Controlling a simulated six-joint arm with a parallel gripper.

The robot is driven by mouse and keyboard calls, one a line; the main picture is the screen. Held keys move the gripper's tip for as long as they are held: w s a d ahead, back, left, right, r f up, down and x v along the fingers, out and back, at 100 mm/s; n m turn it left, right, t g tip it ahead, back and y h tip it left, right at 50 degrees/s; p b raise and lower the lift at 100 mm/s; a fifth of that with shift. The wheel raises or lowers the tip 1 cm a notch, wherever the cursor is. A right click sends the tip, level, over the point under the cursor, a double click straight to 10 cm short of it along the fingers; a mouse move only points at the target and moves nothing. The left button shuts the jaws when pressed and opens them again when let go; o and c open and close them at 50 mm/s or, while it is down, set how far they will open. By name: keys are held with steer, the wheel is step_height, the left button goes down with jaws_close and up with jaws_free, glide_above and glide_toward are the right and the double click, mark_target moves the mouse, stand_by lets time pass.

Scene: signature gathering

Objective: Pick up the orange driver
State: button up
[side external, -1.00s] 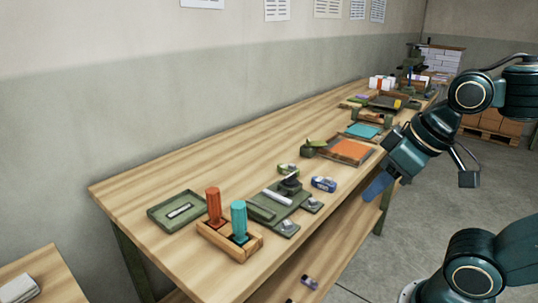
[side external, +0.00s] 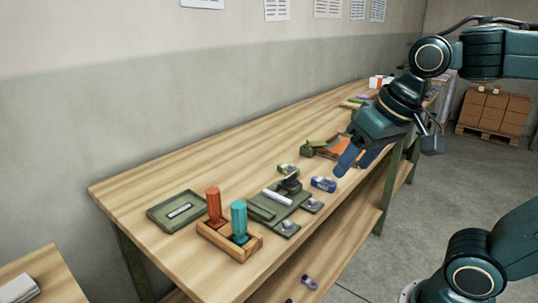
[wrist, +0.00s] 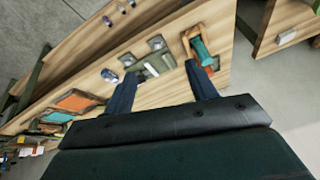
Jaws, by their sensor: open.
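The orange driver (side external: 213,204) stands upright in a wooden holder (side external: 243,252) near the left end of the bench. A teal driver (side external: 239,219) stands beside it in the same holder. My gripper (side external: 348,166) is open and empty, above the bench's front edge, well to the right of the holder. In the wrist view my gripper's two fingers (wrist: 158,84) are spread apart. The teal driver (wrist: 201,50) shows there just beyond the right finger, and the orange driver is mostly hidden there.
A green tray (side external: 159,222) lies left of the holder. A green fixture plate (side external: 264,203) and a blue tape roll (side external: 323,184) lie to its right. An orange mat (side external: 337,147) is farther back, partly behind my gripper. Bare wood lies behind the holder.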

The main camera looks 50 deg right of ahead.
steer(key=w+a+r+m+g, duration=0.1)
steer(key=w+a+r+m, duration=0.15)
steer(key=w+m, duration=0.45)
steer(key=m+g, duration=0.4)
steer(key=m, duration=0.7)
glide_toward(214, 190)
steer(key=shift+d, duration=0.1)
step_height(214, 190, down, 8)
steer(key=shift+f, duration=0.25)
steer(key=shift+f, duration=0.1)
